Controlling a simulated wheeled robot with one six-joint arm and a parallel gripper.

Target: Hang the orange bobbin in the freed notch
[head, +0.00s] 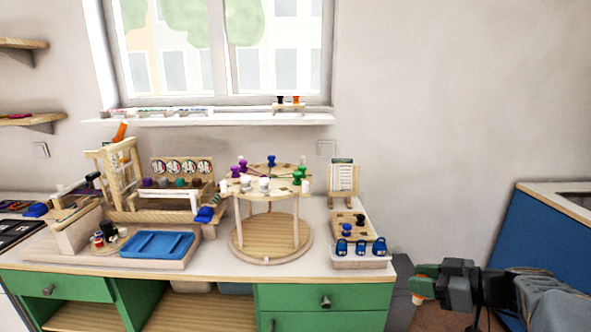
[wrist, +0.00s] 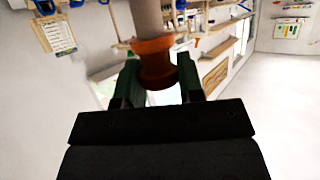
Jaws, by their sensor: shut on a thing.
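My gripper (head: 424,284) is at the lower right of the head view, off the bench's right end and apart from the stand. In the wrist view my gripper (wrist: 156,75) is shut on an orange bobbin (wrist: 155,52) between two dark green fingers. A pale grey cylinder rises from the bobbin. The orange bobbin (head: 417,300) also shows small in the head view. A round two-level wooden stand (head: 271,240) is mid-bench, with purple, blue, green and white bobbins around its upper disc. Which notch is free is too small to tell.
A small board (head: 349,221) with dark and blue knobs, blue padlock-like pieces (head: 360,246) and a card stand (head: 343,178) occupy the bench's right end. A blue tray (head: 157,244) and a wooden frame (head: 110,165) are left.

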